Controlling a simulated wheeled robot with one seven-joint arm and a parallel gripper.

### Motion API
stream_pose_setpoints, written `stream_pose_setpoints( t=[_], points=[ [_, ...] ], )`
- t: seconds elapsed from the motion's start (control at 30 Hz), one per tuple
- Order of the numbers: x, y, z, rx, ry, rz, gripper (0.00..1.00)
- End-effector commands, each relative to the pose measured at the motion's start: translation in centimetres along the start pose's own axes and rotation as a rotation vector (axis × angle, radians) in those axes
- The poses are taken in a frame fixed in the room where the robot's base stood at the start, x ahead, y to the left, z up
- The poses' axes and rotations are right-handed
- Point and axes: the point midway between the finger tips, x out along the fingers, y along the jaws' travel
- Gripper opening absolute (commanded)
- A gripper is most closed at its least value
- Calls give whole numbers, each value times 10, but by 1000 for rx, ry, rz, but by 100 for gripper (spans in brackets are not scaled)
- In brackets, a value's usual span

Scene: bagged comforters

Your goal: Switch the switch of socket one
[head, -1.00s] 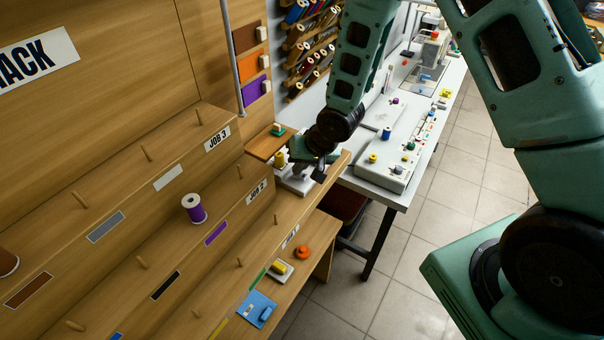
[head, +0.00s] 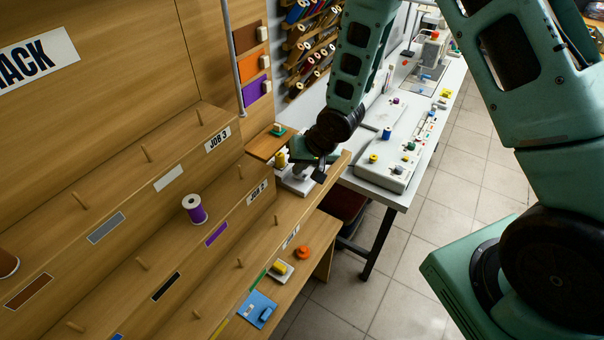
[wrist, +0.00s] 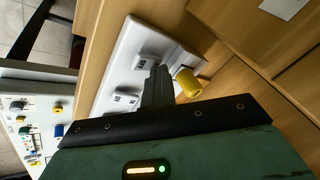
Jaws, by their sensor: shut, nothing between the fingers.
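A white panel (wrist: 118,72) with two small grey-white labelled blocks, which look like switches, fills the middle of the wrist view. One block (wrist: 145,62) is by my fingertips; the other (wrist: 125,99) is lower left. Their labels are too small to read surely. My gripper (wrist: 158,72) is shut and empty, its tips at or just beside the upper block; contact cannot be told. A yellow cylinder (wrist: 187,83) stands right of the fingers. In the head view the panel (head: 297,187) lies at the shelf's far end, partly hidden by my gripper (head: 321,172).
A wooden stepped rack holds a purple spool (head: 194,209) and several pegs. A blue block (head: 259,309), a small yellow-topped switch (head: 280,269) and an orange knob (head: 304,252) sit on the lowest ledge. A white table (head: 401,203) with devices stands beyond, right of the panel.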

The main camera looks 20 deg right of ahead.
Motion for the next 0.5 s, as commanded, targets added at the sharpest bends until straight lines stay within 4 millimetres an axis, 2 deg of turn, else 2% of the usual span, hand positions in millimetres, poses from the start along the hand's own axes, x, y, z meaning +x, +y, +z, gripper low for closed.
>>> stream_pose_setpoints(
  t=[0.03, 0.5],
  points=[
    [1, 4, 12, 2, -27, 12, 0],
    [-44, 3, 6, 4, -17, 8, 0]
  ],
)
